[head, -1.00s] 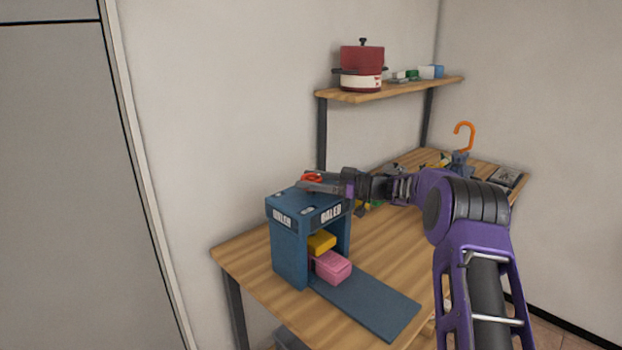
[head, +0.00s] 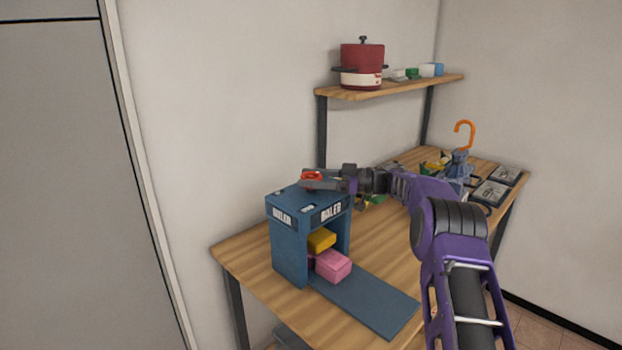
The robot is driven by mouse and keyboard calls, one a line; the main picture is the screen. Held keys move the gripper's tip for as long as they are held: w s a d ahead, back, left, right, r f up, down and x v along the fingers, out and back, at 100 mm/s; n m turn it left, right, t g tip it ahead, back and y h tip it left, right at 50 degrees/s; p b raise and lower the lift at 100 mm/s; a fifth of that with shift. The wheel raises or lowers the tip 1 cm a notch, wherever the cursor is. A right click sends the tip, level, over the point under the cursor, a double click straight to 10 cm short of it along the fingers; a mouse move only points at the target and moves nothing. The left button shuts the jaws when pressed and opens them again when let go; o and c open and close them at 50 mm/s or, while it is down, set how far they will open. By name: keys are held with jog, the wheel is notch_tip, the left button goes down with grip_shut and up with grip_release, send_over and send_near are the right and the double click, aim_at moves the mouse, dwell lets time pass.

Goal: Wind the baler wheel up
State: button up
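The blue baler (head: 290,250) stands on the wooden table (head: 370,250), with its flat plate (head: 365,305) reaching toward the front. Its red wheel (head: 312,176) is on top. My gripper (head: 318,180) comes in level from the right, with its fingers at the wheel. The fingers overlap the wheel in this view, so I cannot tell whether they grip it or only sit beside it. A yellow block (head: 321,240) is inside the baler, and a pink block (head: 333,265) lies at its opening.
A shelf (head: 400,88) above the table holds a red pot (head: 361,65) and small items. An orange-handled umbrella (head: 465,135) and dark framed items (head: 490,192) are at the table's far right. The table right of the baler is mostly clear.

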jog(key=o, duration=0.4)
jog(key=shift+o, duration=0.2)
jog(key=s+d, duration=0.2)
jog(key=d, duration=1.5)
jog(key=shift+s, duration=0.15)
